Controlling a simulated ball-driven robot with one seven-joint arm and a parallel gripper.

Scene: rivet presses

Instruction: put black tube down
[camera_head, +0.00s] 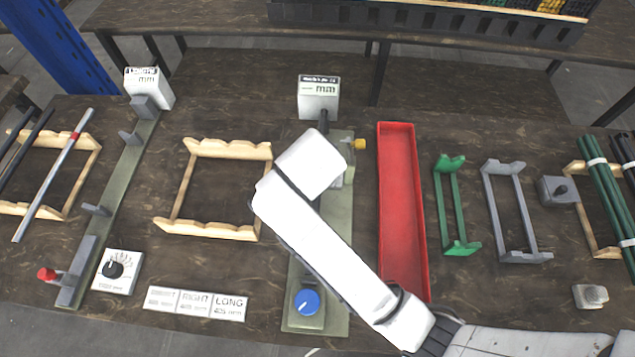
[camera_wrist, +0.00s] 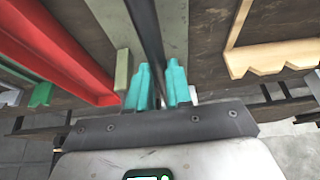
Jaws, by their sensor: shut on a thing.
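A black tube (camera_wrist: 146,30) runs lengthwise between the teal fingers of my gripper (camera_wrist: 158,88) in the wrist view. The gripper is shut on it. The tube is above or on the olive-green plate of the middle device (camera_head: 339,215); I cannot tell whether it touches. In the head view my white arm covers the gripper and most or all of the tube. An empty notched wooden rack (camera_head: 228,149) stands left of my arm, and also shows in the wrist view (camera_wrist: 265,58).
A red tray (camera_head: 420,283) lies right of the device, then a green stand (camera_head: 450,200) and a grey stand (camera_head: 518,210), both empty. A left wooden rack (camera_head: 85,160) holds tubes, including a silver one (camera_head: 52,178). Dark green tubes (camera_head: 605,190) lie far right. Label cards (camera_head: 195,303) lie in front.

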